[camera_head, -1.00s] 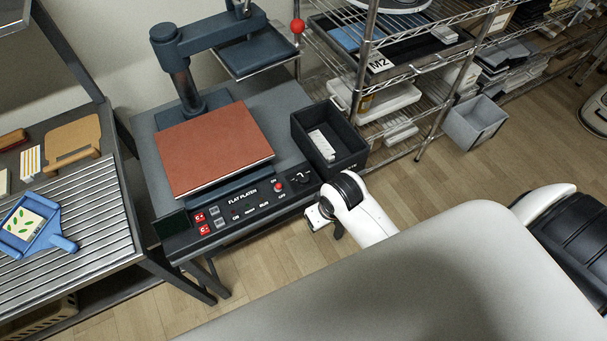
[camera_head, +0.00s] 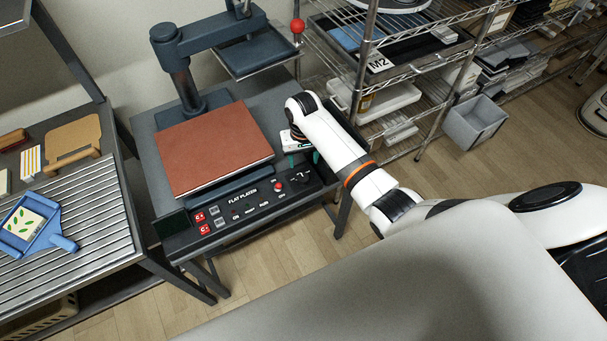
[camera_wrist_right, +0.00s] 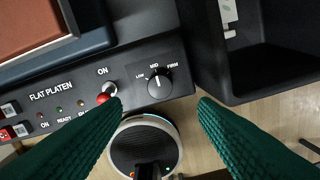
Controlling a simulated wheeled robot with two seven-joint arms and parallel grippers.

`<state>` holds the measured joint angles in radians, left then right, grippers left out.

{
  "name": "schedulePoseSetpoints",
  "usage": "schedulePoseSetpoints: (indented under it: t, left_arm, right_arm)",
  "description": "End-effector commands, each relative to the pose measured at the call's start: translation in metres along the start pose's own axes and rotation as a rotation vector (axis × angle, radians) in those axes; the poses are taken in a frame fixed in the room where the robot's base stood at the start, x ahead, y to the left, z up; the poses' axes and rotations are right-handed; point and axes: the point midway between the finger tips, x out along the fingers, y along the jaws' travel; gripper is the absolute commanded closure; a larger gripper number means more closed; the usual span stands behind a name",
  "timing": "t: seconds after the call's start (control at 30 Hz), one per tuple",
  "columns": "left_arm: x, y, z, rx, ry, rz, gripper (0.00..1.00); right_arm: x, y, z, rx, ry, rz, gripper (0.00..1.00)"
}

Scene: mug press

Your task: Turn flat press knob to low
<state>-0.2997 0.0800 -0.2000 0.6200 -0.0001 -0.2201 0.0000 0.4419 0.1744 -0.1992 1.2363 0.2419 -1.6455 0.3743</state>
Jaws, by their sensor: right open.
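The flat press (camera_head: 215,150) has a dark front panel lettered FLAT PLATEN. Its black pressure knob (camera_wrist_right: 160,84) sits at the panel's right end in the right wrist view, under the labels LOW, MID and FIRM. The pointer mark is up, towards MID. The knob also shows small in the head view (camera_head: 301,179). My right gripper (camera_wrist_right: 156,106) is open and empty, with green ribbed fingers apart on either side below the knob, not visibly touching it. In the head view it hangs over the panel's right end (camera_head: 304,160). My left gripper is in neither view.
A red-capped ON/OFF switch (camera_wrist_right: 106,92) stands just left of the knob, near the left finger. A black bin (camera_wrist_right: 255,85) stands close on the right. The brown platen pad (camera_head: 214,148) lies behind the panel. A wire shelf (camera_head: 400,80) stands at the right.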

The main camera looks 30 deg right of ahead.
Motion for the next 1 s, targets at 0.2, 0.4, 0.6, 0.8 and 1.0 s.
schedulePoseSetpoints:
  t: [0.2, 0.4, 0.6, 0.8, 1.0]
  left_arm:
    - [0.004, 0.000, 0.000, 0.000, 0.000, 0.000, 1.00]
    - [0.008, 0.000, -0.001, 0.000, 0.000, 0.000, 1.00]
    - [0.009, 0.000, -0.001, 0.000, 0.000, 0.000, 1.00]
    - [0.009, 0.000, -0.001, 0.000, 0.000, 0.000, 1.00]
    - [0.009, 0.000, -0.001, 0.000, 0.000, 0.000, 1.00]
  right_arm:
    - [0.048, 0.000, -0.001, 0.000, 0.004, -0.002, 0.46]
    - [0.078, 0.000, -0.001, 0.000, 0.002, -0.001, 0.46]
    - [0.089, 0.000, 0.000, -0.001, -0.001, 0.000, 0.46]
    - [0.090, 0.000, 0.000, -0.001, -0.001, 0.000, 0.46]
    - [0.090, 0.000, 0.000, -0.001, -0.001, 0.000, 0.67]
